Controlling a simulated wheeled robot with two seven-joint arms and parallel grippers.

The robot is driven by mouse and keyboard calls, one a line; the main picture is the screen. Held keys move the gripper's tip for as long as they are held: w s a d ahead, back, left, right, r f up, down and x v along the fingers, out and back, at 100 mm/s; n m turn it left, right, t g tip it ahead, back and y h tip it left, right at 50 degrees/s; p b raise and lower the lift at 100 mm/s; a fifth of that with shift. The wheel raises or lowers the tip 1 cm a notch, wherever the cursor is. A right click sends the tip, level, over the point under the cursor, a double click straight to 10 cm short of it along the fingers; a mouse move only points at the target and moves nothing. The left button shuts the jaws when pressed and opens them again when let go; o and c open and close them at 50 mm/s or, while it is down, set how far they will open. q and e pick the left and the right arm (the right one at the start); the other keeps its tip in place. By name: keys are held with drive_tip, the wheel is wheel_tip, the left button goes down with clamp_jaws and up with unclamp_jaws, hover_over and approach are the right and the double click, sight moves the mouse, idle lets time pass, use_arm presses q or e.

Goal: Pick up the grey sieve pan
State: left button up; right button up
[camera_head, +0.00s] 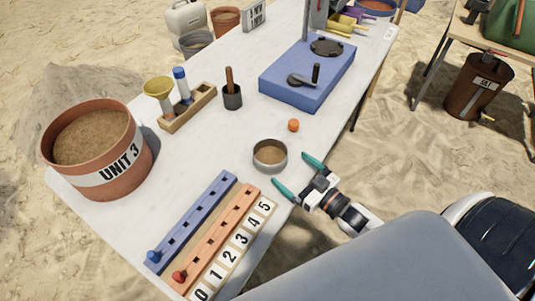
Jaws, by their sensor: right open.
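The grey sieve pan (270,166) is a small round pan with a brownish, sand-coloured inside. It sits upright on the white table, right of the table's middle and near its right edge. My right gripper (294,175) is open, with two green-tipped fingers pointing left toward the pan. The fingertips are just right of the pan, one toward its upper right and one toward its lower right. Nothing shows between the fingers. I cannot tell whether a fingertip touches the pan. My left gripper is not in view.
A small orange ball (293,125) lies just behind the pan. A blue pegboard (193,222) and an orange pegboard (217,233) lie in front, beside a number strip (243,239). A UNIT 3 bucket (120,178) stands left. A blue box (292,93) stands behind.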

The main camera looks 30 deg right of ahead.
sight(285, 163)
drive_tip(key=x, duration=0.3)
drive_tip(key=shift+w, duration=0.25)
drive_tip(key=shift+w+a, duration=0.1)
drive_tip(key=shift+w, duration=0.15)
drive_tip(key=x, duration=0.3)
drive_tip(key=p+x, duration=0.1)
drive_tip(key=shift+w+a+r, duration=0.15)
drive_tip(key=shift+a+r, duration=0.1)
drive_tip(key=shift+r, duration=0.05)
drive_tip(key=shift+w+a+f, duration=0.1)
drive_tip(key=shift+w, duration=0.15)
drive_tip(key=c, duration=0.8)
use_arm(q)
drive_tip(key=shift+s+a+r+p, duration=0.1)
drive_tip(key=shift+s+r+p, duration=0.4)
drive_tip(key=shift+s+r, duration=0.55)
use_arm(e)
wheel_tip(285, 163, up, 10)
drive_tip(key=shift+r, duration=0.1)
